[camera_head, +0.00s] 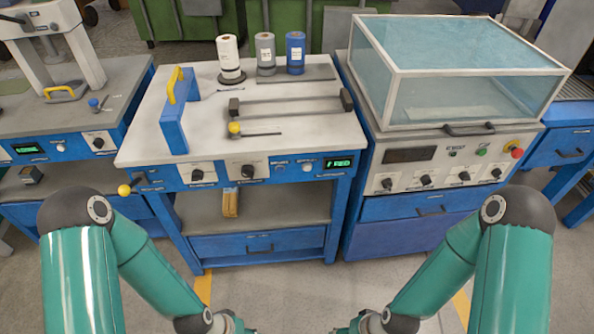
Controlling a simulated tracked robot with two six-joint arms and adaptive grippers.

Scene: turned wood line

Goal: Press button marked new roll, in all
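The middle workbench has a blue front panel (230,173) with two dark knobs, a blue button (281,166) and a white button (307,167). Small labels sit by the buttons but are too small to read, so I cannot tell which says new roll. A green-lit display (339,163) at the panel's right seems to read "1 FED". My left gripper (236,324) and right gripper (362,324) are at the bottom edge, well below and apart from the panel. Both are mostly cut off, so their fingers cannot be judged.
White (229,57), grey (265,51) and blue (295,51) rolls stand at the bench's back. A blue upright frame with a yellow handle (178,83) and a yellow-knobbed lever (235,128) are on top. A glass-covered machine (455,75) stands right. Floor before the bench is clear.

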